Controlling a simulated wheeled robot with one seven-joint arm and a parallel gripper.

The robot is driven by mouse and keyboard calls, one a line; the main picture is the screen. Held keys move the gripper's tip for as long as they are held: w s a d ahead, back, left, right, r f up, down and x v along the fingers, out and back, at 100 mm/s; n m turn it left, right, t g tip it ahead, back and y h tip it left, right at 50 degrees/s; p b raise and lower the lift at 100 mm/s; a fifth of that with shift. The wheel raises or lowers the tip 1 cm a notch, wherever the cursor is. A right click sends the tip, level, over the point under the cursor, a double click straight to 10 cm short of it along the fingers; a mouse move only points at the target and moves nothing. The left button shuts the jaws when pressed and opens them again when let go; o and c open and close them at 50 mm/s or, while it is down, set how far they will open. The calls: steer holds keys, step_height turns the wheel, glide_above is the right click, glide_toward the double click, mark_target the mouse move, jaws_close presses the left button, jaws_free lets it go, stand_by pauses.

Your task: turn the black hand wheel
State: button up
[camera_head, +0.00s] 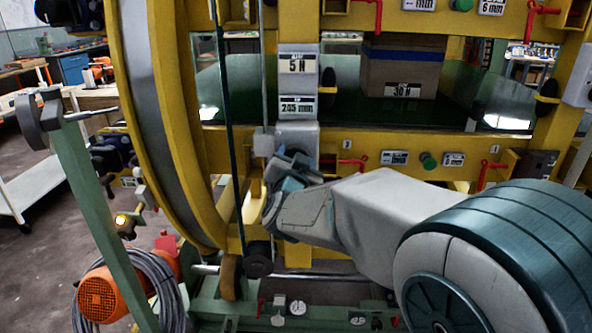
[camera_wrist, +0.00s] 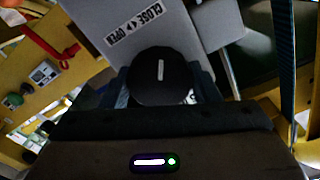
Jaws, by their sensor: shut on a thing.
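The black hand wheel (camera_wrist: 163,78) is a round black disc with a pale bar mark on its face, in the middle of the wrist view. It sits on a grey box (camera_wrist: 105,50) with a label reading "CLOSE" and "OPEN". My gripper (camera_wrist: 165,92) is shut on the wheel, one finger on each side of it. There the wheel is hidden by my gripper.
A big yellow ring (camera_head: 150,120) stands at the left of the yellow frame. Red levers (camera_head: 484,172) and green knobs (camera_head: 429,160) line the frame's lower beam to the right. A dark vertical rod (camera_head: 222,90) runs just left of the grey box. An orange motor (camera_head: 103,294) sits low at the left.

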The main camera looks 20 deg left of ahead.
steer(key=shift+f+m+b, duration=0.1)
steer(key=shift+m+b, duration=0.75)
steer(key=shift+m, duration=0.25)
steer(key=o, duration=1)
steer(key=p+v, duration=0.1)
steer(key=v, duration=1.3)
steer(key=shift+w+a, duration=0.1)
